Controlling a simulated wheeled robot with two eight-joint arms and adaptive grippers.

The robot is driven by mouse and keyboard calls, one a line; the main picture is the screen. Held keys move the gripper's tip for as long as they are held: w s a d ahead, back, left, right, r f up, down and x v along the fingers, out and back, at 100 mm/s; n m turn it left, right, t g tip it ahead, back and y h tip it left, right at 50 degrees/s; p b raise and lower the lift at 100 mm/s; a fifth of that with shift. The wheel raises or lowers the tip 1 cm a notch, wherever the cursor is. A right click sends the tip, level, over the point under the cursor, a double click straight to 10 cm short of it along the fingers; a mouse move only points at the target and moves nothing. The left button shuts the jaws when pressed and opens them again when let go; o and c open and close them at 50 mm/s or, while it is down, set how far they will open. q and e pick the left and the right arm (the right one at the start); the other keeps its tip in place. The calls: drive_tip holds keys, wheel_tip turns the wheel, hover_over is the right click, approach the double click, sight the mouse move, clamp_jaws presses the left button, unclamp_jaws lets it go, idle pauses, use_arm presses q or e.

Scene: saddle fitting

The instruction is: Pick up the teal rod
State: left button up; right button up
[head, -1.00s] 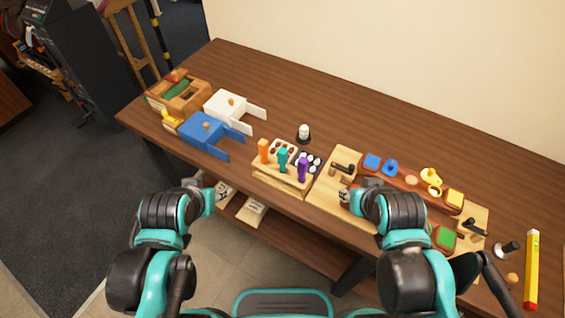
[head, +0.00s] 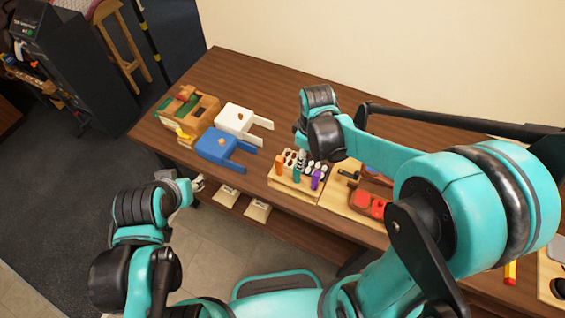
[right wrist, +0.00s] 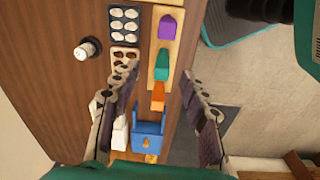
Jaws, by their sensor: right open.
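The teal rod (head: 296,173) stands in a light wooden rack (head: 287,186), between an orange rod (head: 279,167) and a purple rod (head: 316,178). In the right wrist view the teal rod (right wrist: 162,64) shows from above, just beyond the fingertips. My right gripper (right wrist: 159,77) is open and empty; the orange rod (right wrist: 157,97) shows between its fingers. In the head view my right gripper (head: 302,160) hangs over the rack close to the teal rod. My left gripper (head: 198,184) is off the table's front edge, away from the rack; its finger opening is unclear.
A blue block piece (head: 221,148) and a white one (head: 236,119) lie left of the rack. A wooden box (head: 205,105) is at the far left. Trays of round pieces (right wrist: 124,22) adjoin the rods. A dark-based white object (right wrist: 88,48) stands behind them.

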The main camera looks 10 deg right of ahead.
sight(297, 177)
drive_tip(key=shift+w+a+f+n+g+p, duration=0.2)
drive_tip(key=shift+w+a+n+g+p, duration=0.15)
drive_tip(key=shift+w+a+n, duration=0.35)
drive_tip(key=f, duration=0.2)
drive_tip(key=f+b, duration=0.1)
drive_tip(key=f, duration=0.5)
drive_tip(key=shift+s+a+b, duration=0.1)
drive_tip(key=shift+a+b, duration=0.15)
drive_tip(key=shift+b, duration=0.05)
clamp_jaws()
